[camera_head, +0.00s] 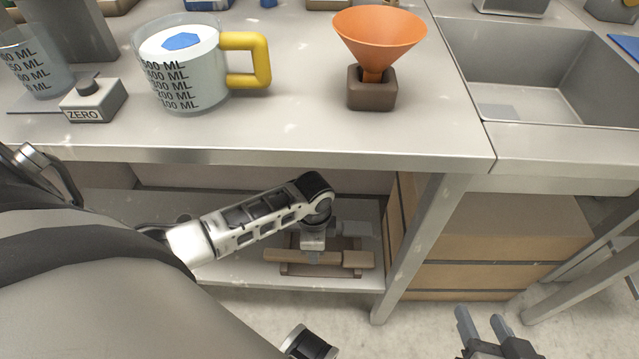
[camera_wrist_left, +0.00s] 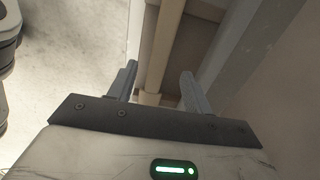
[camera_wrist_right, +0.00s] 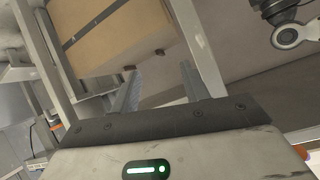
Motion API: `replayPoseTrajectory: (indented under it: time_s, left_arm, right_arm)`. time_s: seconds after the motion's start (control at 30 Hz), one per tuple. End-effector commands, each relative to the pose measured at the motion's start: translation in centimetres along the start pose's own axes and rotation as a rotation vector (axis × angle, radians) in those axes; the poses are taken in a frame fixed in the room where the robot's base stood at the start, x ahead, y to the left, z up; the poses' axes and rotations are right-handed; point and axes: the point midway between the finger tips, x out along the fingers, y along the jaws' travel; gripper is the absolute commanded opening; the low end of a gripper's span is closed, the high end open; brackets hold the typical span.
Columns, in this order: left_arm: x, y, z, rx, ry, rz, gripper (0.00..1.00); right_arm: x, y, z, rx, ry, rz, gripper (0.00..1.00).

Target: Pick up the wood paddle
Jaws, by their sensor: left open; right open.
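The wood paddle (camera_head: 273,256) is a tan bar lying crosswise on a brown rack (camera_head: 294,270) on the low shelf under the counter. My left gripper (camera_head: 315,252) is over it, reaching down from above. In the left wrist view the paddle (camera_wrist_left: 168,40) runs between the open fingers of the left gripper (camera_wrist_left: 160,85), and the fingers are not closed on it. Whether they touch it, I cannot tell. In the head view the gripper hides the middle of the paddle. My right gripper (camera_head: 482,322) is open and empty, low at the right, above the floor.
The counter above carries a measuring jug (camera_head: 190,75) with a yellow handle, an orange funnel (camera_head: 379,37) in a brown block and a ZERO button box (camera_head: 93,104). A table leg (camera_head: 412,245) and tan boxes (camera_head: 480,240) stand right of the shelf. A sink (camera_head: 560,75) is at upper right.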

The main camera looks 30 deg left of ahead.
Motion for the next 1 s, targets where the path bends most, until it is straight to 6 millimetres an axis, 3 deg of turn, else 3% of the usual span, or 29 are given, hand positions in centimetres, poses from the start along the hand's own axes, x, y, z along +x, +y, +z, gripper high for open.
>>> replayPoseTrajectory:
  time_s: [0.23,0.4,0.67,0.83,1.0]
  left_arm:
    - [2.7,0.2,-0.1,0.000,0.001,0.001,0.50]
    - [5.1,0.2,-0.1,-0.001,0.001,-0.001,0.50]
    - [5.1,0.2,-0.1,0.000,0.001,-0.002,0.50]
    - [5.1,0.2,-0.1,0.000,0.001,-0.001,0.03]
    - [5.1,0.2,-0.1,0.000,0.001,-0.002,0.00]
  right_arm:
    - [0.2,-0.2,-0.1,-0.005,0.056,-0.014,0.46]
    - [-0.4,-1.0,-1.5,-0.014,0.142,-0.040,0.46]
    - [-0.7,-1.3,-2.1,-0.014,0.160,-0.046,0.46]
    - [-0.7,-1.3,-2.0,-0.015,0.159,-0.046,0.46]
    - [-0.7,-1.3,-2.0,-0.015,0.157,-0.045,0.46]
